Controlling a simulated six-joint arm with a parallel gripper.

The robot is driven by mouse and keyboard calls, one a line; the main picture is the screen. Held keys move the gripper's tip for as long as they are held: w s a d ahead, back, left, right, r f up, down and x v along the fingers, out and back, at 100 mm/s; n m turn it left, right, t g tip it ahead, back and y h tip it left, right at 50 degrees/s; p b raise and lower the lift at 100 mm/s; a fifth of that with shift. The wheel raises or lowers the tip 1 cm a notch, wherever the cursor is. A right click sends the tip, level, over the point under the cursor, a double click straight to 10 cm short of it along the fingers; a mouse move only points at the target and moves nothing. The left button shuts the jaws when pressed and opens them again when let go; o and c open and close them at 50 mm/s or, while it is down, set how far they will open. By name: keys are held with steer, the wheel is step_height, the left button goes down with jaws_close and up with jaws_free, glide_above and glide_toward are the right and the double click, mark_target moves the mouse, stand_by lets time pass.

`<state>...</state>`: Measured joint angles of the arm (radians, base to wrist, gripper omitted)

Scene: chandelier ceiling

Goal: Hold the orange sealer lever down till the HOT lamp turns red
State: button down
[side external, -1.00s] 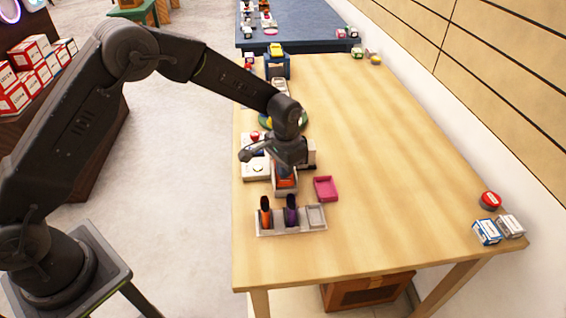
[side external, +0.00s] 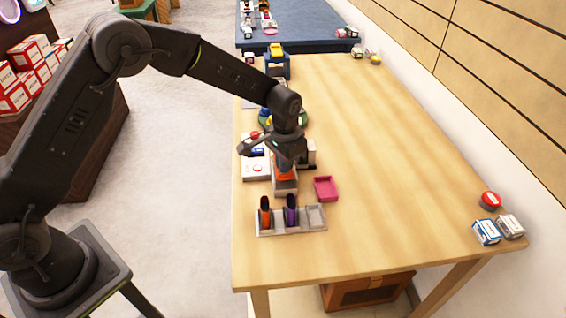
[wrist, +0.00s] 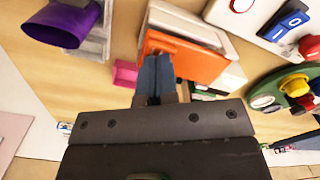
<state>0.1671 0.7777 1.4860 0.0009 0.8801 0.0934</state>
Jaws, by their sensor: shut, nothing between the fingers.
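The orange sealer lever (side external: 285,172) sits on the pale sealer (side external: 286,188) below my gripper. In the wrist view the lever (wrist: 190,62) is a broad orange plate, raised at an angle over the sealer's light body (wrist: 200,28). My gripper (wrist: 155,72) is shut and empty, its fingertips over the lever's near edge. I cannot tell whether they touch it. A red spot also shows at the wrist view's top edge (wrist: 242,4). Its label is not legible.
A rack (side external: 275,230) with an orange and a purple-handled item stands in front. A pink tray (side external: 325,188) lies right of the sealer. The control box has a blue switch (wrist: 290,19). A green round holder (wrist: 270,90) stands nearby.

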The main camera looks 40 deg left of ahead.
steer(key=shift+s+d+r, duration=0.1)
steer(key=shift+r, duration=1.55)
steer(key=shift+s+d+r, duration=0.1)
steer(key=shift+r, duration=1.5)
steer(key=shift+r, duration=0.1)
steer(key=s+a+r+n+t, duration=0.1)
steer(key=s+a+r+t, duration=0.35)
steer(key=s+r, duration=0.95)
steer(key=s+a+r+n+t, duration=0.1)
steer(key=s+a, duration=0.3)
steer(key=s, duration=1)
steer(key=shift+s+a+n, duration=0.15)
steer(key=shift+s+n, duration=0.15)
steer(key=shift+n, duration=0.2)
steer(key=shift+r, duration=0.15)
